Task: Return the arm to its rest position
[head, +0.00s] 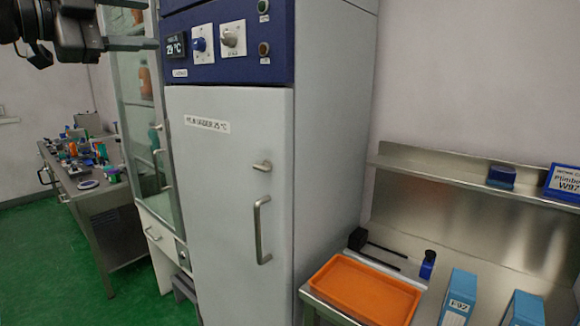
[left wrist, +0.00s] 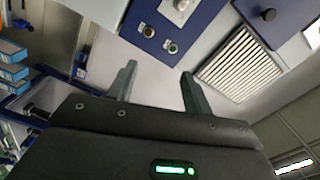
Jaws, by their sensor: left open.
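My left gripper (head: 152,24) comes in at the top left of the head view, high up and in front of the glass-fronted cabinet's top. Its two fingers point right, towards the blue control panel (head: 228,43) of the tall grey cabinet (head: 228,175). In the left wrist view the fingers of my left gripper (left wrist: 158,72) stand apart with nothing between them. Part of the blue panel (left wrist: 150,30) shows beyond them, with a gap to the fingertips. My right gripper is in neither view.
The grey cabinet's door is shut, with a vertical handle (head: 262,230). A glass-fronted cabinet (head: 142,120) stands to its left. At right, an orange tray (head: 365,292) and blue boxes (head: 458,297) sit on a steel bench below a shelf (head: 480,184). Green floor (head: 45,260) is clear at left.

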